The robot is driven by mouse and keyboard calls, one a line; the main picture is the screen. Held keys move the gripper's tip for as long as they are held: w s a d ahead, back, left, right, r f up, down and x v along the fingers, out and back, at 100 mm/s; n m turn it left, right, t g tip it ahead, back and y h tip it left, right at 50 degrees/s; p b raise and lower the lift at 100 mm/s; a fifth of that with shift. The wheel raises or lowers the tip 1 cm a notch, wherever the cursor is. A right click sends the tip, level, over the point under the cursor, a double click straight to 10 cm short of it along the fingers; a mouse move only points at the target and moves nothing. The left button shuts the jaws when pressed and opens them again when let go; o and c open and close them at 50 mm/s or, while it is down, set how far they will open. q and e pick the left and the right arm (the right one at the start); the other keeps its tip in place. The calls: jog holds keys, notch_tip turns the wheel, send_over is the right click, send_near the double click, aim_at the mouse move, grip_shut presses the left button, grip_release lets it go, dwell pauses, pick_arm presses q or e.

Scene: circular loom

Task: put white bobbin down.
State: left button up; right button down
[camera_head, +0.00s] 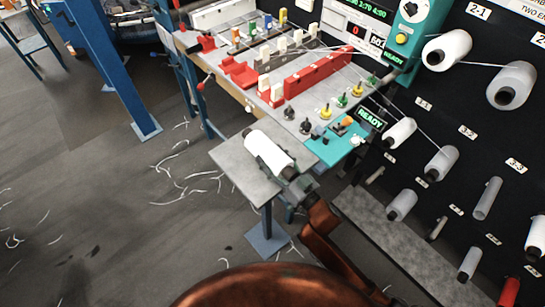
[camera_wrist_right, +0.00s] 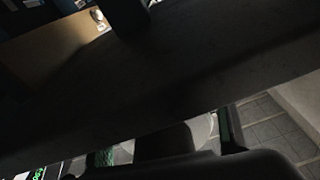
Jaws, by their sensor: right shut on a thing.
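The white bobbin (camera_head: 268,152) lies tilted over the small grey stand top (camera_head: 232,157) in the head view. My right gripper (camera_head: 289,174) is shut on the bobbin's near, lower-right end, which it partly hides. I cannot tell whether the bobbin touches the stand top. In the dark right wrist view, my right gripper (camera_wrist_right: 168,142) shows its two green-padded fingers, with a pale rounded part of the bobbin (camera_wrist_right: 203,128) between them. A broad dark surface hides most of that view. My left gripper is not in view.
A workbench (camera_head: 243,97) with red blocks, coloured knobs and a teal panel (camera_head: 340,146) stands just behind the stand. A black rack (camera_head: 455,115) with several bobbins on pegs fills the right. Open floor (camera_head: 110,220) with thread scraps lies at left.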

jog(key=shift+r, duration=0.2)
jog(key=shift+f, duration=0.15)
jog(key=c, duration=0.8)
grip_release()
jog(key=shift+f, duration=0.1)
jog(key=shift+s+d, duration=0.1)
jog(key=shift+s, duration=0.05)
jog(key=v, duration=1.1)
jog(key=shift+s+d+p, duration=0.25)
jog(key=shift+d+p, duration=0.1)
jog(key=shift+p, duration=0.05)
